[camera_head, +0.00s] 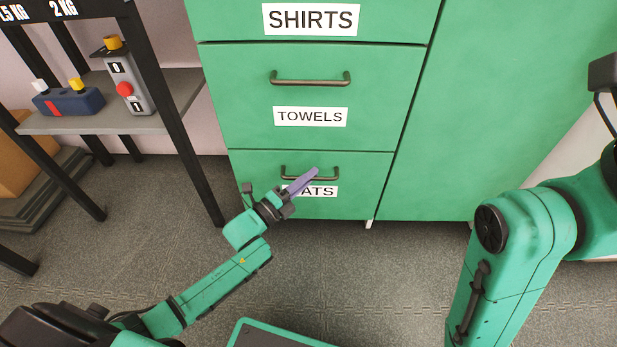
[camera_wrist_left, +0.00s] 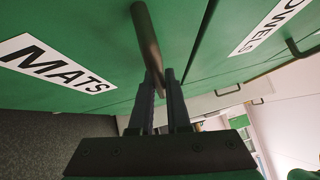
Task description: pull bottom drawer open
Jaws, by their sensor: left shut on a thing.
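The bottom drawer (camera_head: 352,187) of the green cabinet carries a label partly hidden by my gripper; the left wrist view reads it as MATS (camera_wrist_left: 57,66). Its front looks level with the drawer above. The dark bar handle (camera_head: 330,178) sits above the label. My left gripper (camera_head: 314,172) reaches it from the lower left. In the left wrist view, my left gripper's fingers (camera_wrist_left: 160,78) are shut on the handle (camera_wrist_left: 147,40), close to one end of the bar. My right arm stands at the right; its gripper does not show.
The TOWELS drawer (camera_head: 377,82) and SHIRTS drawer (camera_head: 390,20) are above, with fronts level. A dark-legged shelf (camera_head: 150,118) with a control box (camera_head: 126,85) stands at the left. The grey floor (camera_head: 345,270) before the drawer looks clear apart from my body.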

